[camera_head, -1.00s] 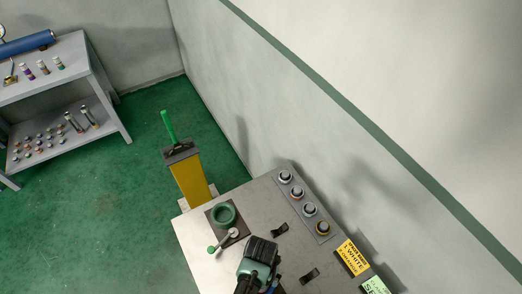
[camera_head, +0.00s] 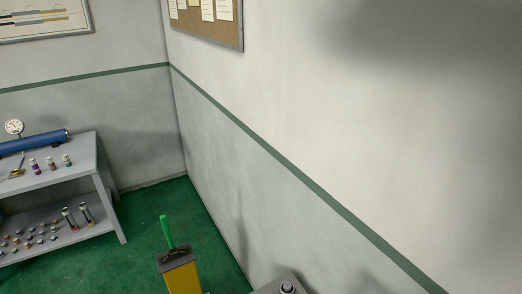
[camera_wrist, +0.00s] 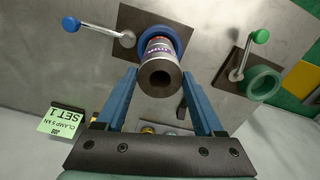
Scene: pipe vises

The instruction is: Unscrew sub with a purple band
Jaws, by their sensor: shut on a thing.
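In the wrist view a grey cylindrical sub (camera_wrist: 158,61) with a purple band sits in the blue round vise (camera_wrist: 172,36), its open bore facing the camera. My gripper (camera_wrist: 159,77) has its two blue fingers on either side of the sub and is shut on it. The contact at the fingertips is hard to make out. The sub is still seated in the vise. In the head view my gripper and this vise are out of the frame.
A green vise (camera_wrist: 263,84) with a lever stands at the right of the wrist view. A blue-knobbed lever (camera_wrist: 98,30) is left of the blue vise. A green label (camera_wrist: 62,123) is at left. In the head view a grey shelf (camera_head: 103,190) holds several small subs.

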